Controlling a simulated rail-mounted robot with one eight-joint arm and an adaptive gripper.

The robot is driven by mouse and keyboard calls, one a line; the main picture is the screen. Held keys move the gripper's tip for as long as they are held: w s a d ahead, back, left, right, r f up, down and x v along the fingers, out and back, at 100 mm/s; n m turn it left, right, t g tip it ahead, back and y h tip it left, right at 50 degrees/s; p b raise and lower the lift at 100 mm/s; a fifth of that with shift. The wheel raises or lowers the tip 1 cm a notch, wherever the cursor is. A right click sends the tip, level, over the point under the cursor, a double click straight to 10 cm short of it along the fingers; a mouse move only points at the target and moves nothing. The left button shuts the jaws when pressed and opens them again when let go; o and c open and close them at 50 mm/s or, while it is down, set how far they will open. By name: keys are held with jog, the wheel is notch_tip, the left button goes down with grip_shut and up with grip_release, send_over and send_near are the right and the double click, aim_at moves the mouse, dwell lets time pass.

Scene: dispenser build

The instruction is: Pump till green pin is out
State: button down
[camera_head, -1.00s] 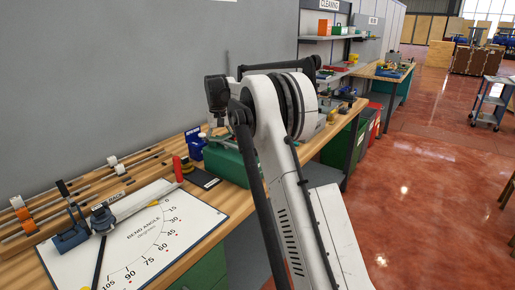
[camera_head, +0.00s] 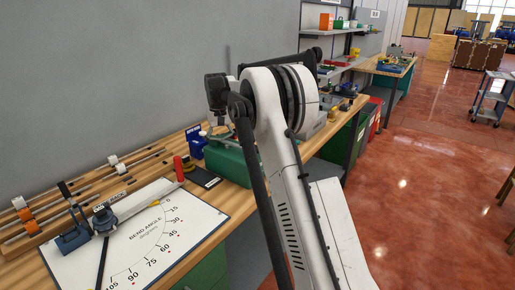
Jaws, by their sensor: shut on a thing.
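A green box-shaped unit (camera_head: 229,163) stands on the wooden bench in the middle of the view. My arm hides its right side. My gripper (camera_head: 211,122) hangs from the dark wrist just above this unit. It is small here and partly blends with what is behind it. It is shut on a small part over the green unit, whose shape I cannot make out. No green pin can be made out.
A blue vise-like tool (camera_head: 196,142) stands just left of the green unit. A red-handled piece (camera_head: 178,168), a dark flat plate (camera_head: 203,178) and a white bend-angle board (camera_head: 185,228) lie nearer on the bench. A grey wall runs behind.

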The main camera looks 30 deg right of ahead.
jog(key=shift+w+a+r, duration=0.15)
jog(key=shift+w+r, duration=0.15)
jog(key=shift+r, duration=0.1)
